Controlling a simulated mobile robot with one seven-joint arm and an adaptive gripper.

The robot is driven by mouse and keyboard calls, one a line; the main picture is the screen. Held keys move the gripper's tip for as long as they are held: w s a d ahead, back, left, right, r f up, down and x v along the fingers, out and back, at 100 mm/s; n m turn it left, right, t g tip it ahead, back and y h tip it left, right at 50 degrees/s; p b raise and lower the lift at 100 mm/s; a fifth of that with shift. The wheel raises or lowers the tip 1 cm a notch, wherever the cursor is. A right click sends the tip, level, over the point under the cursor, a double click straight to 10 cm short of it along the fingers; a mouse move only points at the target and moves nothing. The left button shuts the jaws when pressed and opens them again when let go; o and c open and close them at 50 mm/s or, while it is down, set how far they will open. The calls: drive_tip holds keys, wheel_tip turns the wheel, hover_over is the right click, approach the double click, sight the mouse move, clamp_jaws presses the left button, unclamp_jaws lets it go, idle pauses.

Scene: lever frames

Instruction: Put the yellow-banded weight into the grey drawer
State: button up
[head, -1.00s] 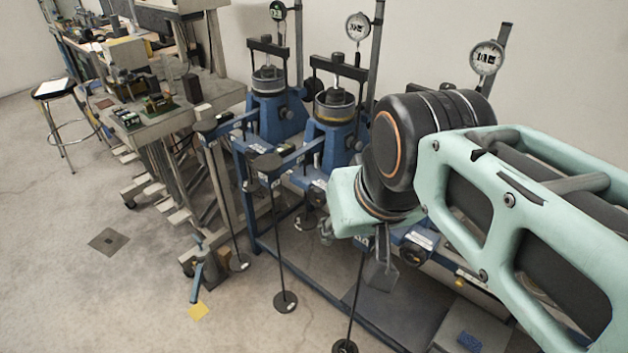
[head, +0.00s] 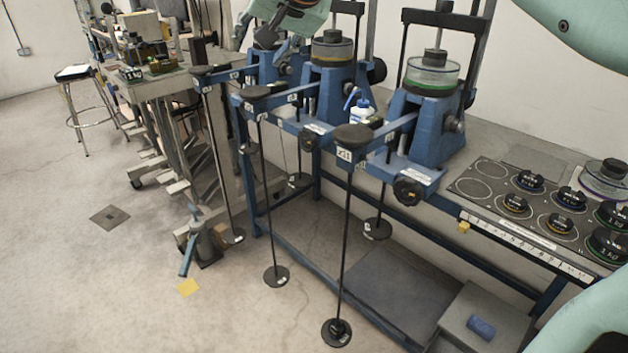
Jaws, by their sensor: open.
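Two black weights with yellow bands sit in the marked weight tray (head: 467,190) at the right: one yellow-banded weight (head: 515,204) at its left and another yellow-banded weight (head: 559,225) nearer the front. I cannot tell which one is meant. My gripper (head: 271,44) is at the top of the view, above the left blue frames and far left of the weights. It is open, with nothing visible between its fingers; the upper part is cut off. A grey box-like unit (head: 458,322) stands low at bottom right; I cannot tell whether it is the grey drawer.
Blue-banded weights (head: 531,181) and green-banded weights (head: 607,246) share the tray. Blue lever frames (head: 428,130) with long hanging rods fill the middle. A blue roll (head: 481,327) lies on the grey unit. The floor at left is mostly clear, with a stool (head: 88,105).

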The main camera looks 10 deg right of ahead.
drive_tip(key=w+a+f+n+g+h, duration=0.15)
drive_tip(key=w+a+f, duration=0.25)
drive_tip(key=f, duration=0.5)
drive_tip(key=n+g+h+b, duration=0.2)
drive_tip(key=n+h+b, duration=0.7)
drive_tip(key=n, duration=1.6)
approach(333, 329)
drive_tip(key=w+h+p, duration=0.2)
drive_tip(key=h+p, duration=0.1)
drive_tip(key=w+d+f+b, duration=0.1)
drive_tip(key=f, duration=0.1)
drive_tip(key=w+d+f+b, duration=0.1)
drive_tip(key=d+f+b, duration=0.1)
drive_tip(key=f, duration=0.1)
drive_tip(key=w+d+f+b, duration=0.1)
drive_tip(key=d+f+b, duration=0.1)
drive_tip(key=shift+w+d+f, duration=0.1)
drive_tip(key=shift+w+f, duration=0.05)
drive_tip(key=shift+f, duration=0.05)
drive_tip(key=shift+w+d+f+b, duration=0.3)
drive_tip(key=shift+w+d+b, duration=0.05)
drive_tip(key=shift+d+b, duration=0.1)
